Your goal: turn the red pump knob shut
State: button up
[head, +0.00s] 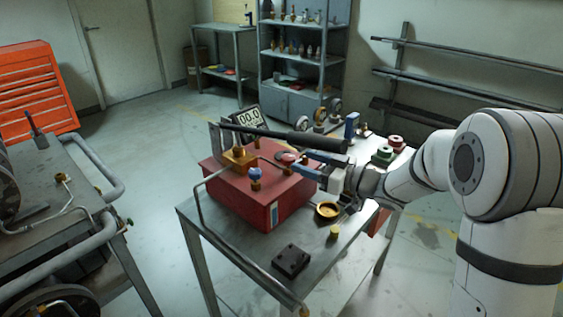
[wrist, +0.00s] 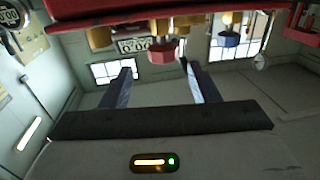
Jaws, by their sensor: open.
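The red pump knob (head: 287,158) sits on top of the red pump box (head: 268,205) on the metal table. In the wrist view the red knob (wrist: 163,52) shows just beyond the fingertips, roughly between them. My gripper (head: 300,161) is open, its two bluish fingers reaching from the right toward the knob. In the wrist view my gripper (wrist: 159,68) has nothing between its fingers that I can see held. In the head view the fingertips partly cover the knob's side, so I cannot tell whether they touch it.
A blue knob (head: 255,174) on a brass stem stands left of the red knob. A display (head: 249,117) reading 00.0 and a dark horizontal bar (head: 285,136) are behind. A brass ring (head: 327,210) and a dark block (head: 291,261) lie on the table (head: 245,262).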

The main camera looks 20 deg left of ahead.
aim_at(288, 161)
jog(key=x, duration=0.7)
jog(key=shift+a, duration=0.4)
jog(key=shift+c, duration=0.2)
jog(key=c, duration=0.9)
